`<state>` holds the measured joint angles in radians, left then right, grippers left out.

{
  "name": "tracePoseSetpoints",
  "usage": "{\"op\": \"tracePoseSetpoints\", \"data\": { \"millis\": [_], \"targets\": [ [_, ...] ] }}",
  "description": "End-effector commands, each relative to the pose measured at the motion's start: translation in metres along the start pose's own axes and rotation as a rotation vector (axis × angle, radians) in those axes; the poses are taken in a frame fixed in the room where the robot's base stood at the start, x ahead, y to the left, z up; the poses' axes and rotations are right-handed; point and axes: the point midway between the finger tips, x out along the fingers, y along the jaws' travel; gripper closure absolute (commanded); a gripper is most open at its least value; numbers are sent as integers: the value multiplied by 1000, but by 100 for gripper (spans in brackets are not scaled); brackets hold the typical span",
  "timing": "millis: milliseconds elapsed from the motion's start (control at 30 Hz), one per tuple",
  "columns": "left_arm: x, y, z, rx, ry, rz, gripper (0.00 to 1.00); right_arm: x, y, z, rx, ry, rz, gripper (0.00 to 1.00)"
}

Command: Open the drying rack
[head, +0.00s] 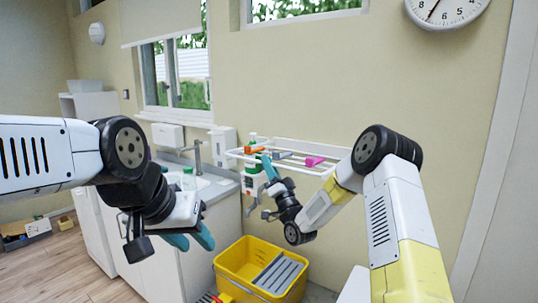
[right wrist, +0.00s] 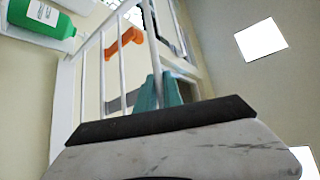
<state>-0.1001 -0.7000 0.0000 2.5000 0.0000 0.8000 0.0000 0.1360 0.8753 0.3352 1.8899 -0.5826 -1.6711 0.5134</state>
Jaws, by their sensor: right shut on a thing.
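My right gripper (head: 268,167) is at the rack's front edge. Its teal fingertips (right wrist: 158,92) are shut on a white bar of the rack. My left gripper (head: 191,241) hangs empty in front of the sink cabinet, its teal fingers apart. Part of the rack's front is hidden behind my right fingers.
An orange clip (head: 254,150) and a pink clip (head: 314,161) are on the rack. A yellow mop bucket (head: 238,264) stands on the floor below. The sink counter (head: 222,183) lies left of the rack. A green bottle (right wrist: 50,22) is beside it.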

Motion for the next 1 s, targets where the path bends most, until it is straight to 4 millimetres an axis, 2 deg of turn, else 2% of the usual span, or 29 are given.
{"op": "tracePoseSetpoints", "data": {
  "millis": [533,567,633,667,867,1000],
  "targets": [
    [0,0,0,0,0,0,64,-3,4,4,1,0,-2,100],
    [0,0,0,0,0,0,64,-3,4,4,1,0,-2,85],
    [0,0,0,0,0,0,64,-3,4,4,1,0,-2,72],
    [0,0,0,0,0,0,64,-3,4,4,1,0,-1,68],
    [0,0,0,0,0,0,64,-3,5,4,0,0,0,68],
    [0,0,0,0,0,0,64,-12,6,5,0,-2,1,68]
  ]
}}
